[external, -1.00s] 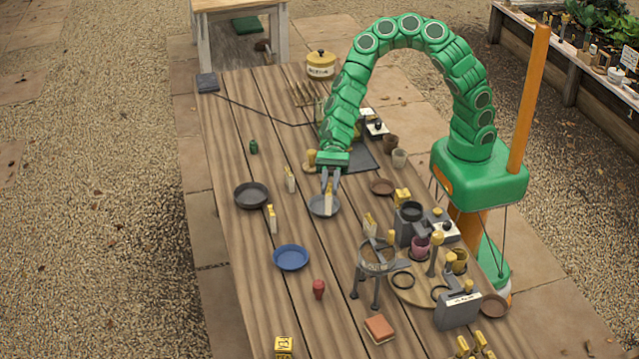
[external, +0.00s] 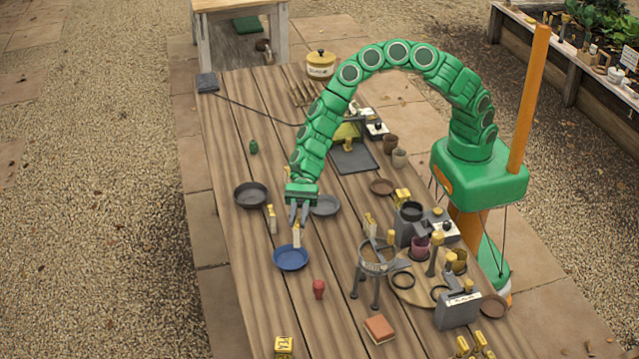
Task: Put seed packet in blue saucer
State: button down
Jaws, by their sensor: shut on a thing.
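The blue saucer (external: 289,260) lies on the wooden table, left of the middle. My gripper (external: 298,222) points down and is shut on a small upright cream and yellow seed packet (external: 297,238). The packet is over the back right part of the blue saucer in the picture. I cannot tell whether its lower edge touches the saucer or hangs just above it.
A similar packet (external: 272,220) stands left of my gripper, and another packet (external: 369,224) to the right. A dark saucer (external: 251,194) and a grey saucer (external: 326,206) lie behind. A red object (external: 319,289) and a tripod stand (external: 376,262) are at the right.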

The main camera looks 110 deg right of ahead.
jog(key=shift+w+a+f, duration=0.15)
jog(key=shift+w+f, duration=0.3)
jog(key=shift+f, duration=0.6)
jog(key=shift+w+a+f, duration=0.1)
jog(key=shift+w+f, duration=0.35)
jog(key=shift+f, duration=0.65)
jog(key=shift+w+a+f, duration=0.15)
jog(key=shift+w+f, duration=0.3)
jog(key=shift+f, duration=0.6)
jog(key=shift+f, duration=0.15)
jog(key=c, duration=1)
grip_release()
